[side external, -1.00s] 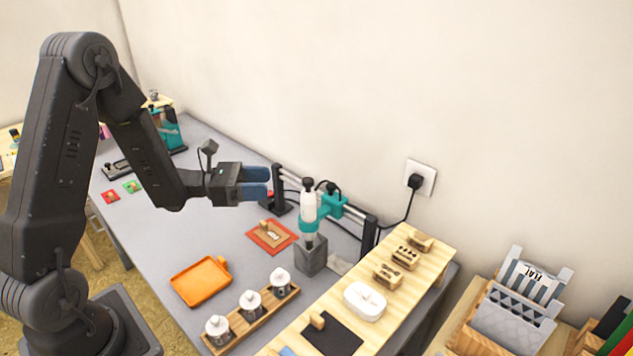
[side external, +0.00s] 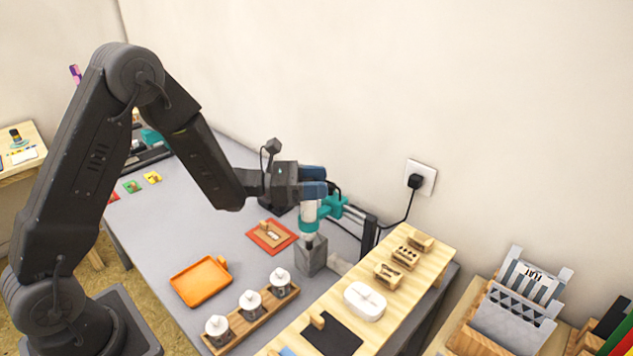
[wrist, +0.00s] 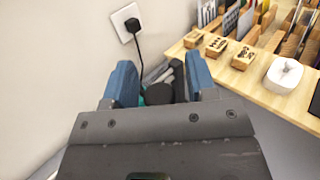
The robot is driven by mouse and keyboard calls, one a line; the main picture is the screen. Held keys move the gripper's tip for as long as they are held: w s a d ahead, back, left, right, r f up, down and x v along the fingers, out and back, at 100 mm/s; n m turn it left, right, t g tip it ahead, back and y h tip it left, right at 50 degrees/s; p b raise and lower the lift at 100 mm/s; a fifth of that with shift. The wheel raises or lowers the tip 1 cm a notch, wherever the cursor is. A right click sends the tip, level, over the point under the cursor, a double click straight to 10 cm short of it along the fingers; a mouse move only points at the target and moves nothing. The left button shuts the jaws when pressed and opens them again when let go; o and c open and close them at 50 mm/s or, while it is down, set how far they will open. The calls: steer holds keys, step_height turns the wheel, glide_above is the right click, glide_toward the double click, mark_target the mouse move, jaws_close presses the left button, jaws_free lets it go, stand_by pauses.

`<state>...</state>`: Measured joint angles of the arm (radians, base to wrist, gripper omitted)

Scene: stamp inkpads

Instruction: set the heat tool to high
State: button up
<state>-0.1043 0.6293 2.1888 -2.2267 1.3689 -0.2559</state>
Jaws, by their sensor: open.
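The heat tool (side external: 309,213), white with a teal collar, stands nose down over a grey block (side external: 311,256) beside a teal bracket (side external: 333,206) on a rail. My gripper (side external: 313,181) is at the top of the tool in the side view, with blue fingers spread. In the wrist view, my gripper (wrist: 160,85) is open, and the dark round top of the tool (wrist: 159,94) shows between the fingers. The gripper hides much of the tool's upper part, and I cannot tell whether a finger touches it. No heat setting can be read.
A black plug (side external: 415,181) sits in the wall socket, its cord running down to the tool's stand. A wooden shelf (side external: 447,259) with stamps is at the right. An orange tray (side external: 201,280) and a rack of white-topped bottles (side external: 251,302) stand in front.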

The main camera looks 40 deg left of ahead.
steer(key=shift+c, duration=0.2)
jaws_close()
steer(key=shift+r, duration=1.8)
steer(key=shift+o, duration=0.2)
jaws_free()
steer(key=v, duration=1.4)
